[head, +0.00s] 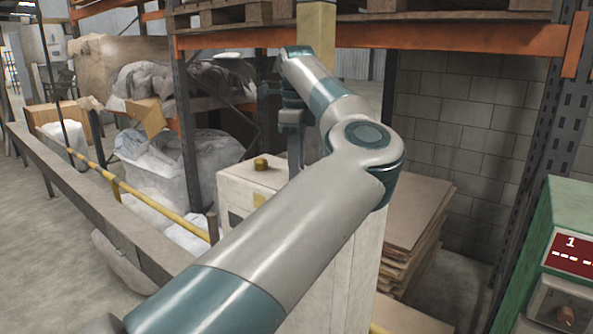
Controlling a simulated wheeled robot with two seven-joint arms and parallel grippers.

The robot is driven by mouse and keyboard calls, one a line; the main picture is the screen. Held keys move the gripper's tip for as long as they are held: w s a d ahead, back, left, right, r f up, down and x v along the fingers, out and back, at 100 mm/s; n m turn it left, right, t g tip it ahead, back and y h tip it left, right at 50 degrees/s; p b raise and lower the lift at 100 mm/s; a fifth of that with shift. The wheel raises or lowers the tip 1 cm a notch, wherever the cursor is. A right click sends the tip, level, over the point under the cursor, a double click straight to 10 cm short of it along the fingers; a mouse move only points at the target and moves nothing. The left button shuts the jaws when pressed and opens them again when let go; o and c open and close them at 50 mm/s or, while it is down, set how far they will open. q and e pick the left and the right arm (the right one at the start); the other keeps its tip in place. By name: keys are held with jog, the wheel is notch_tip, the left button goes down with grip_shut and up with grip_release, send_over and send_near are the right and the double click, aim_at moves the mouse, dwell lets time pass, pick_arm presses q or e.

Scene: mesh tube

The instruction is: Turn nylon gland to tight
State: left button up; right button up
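A small brass-coloured fitting (261,164) stands upright on top of a pale cabinet (252,182). No part is plainly recognisable as a nylon gland; this fitting is the nearest likeness. My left arm comes in from the lower left, bends at the elbow and reaches back over the cabinet. My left gripper (294,150) hangs down just right of the fitting, apart from it in the picture. Its fingers are dark and partly hidden by my own arm, so their opening cannot be made out. My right gripper is not in view.
A green machine (570,225) with a red display stands at the right edge. Stacked brown boards (415,225) lie right of the cabinet. A steel rack with orange beams (450,38) stands behind. A yellow rail (140,200) and a long beam run along the left.

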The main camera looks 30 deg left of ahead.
pick_arm(q)
jog(key=m+b, duration=0.2)
jog(key=m, duration=0.5)
jog(key=m+b, duration=0.1)
jog(key=m, duration=0.3)
jog(key=shift+m+b, duration=0.6)
jog(key=shift+m, duration=0.8)
jog(key=shift+r, duration=0.1)
jog(key=o, duration=1)
jog(key=shift+o, duration=0.2)
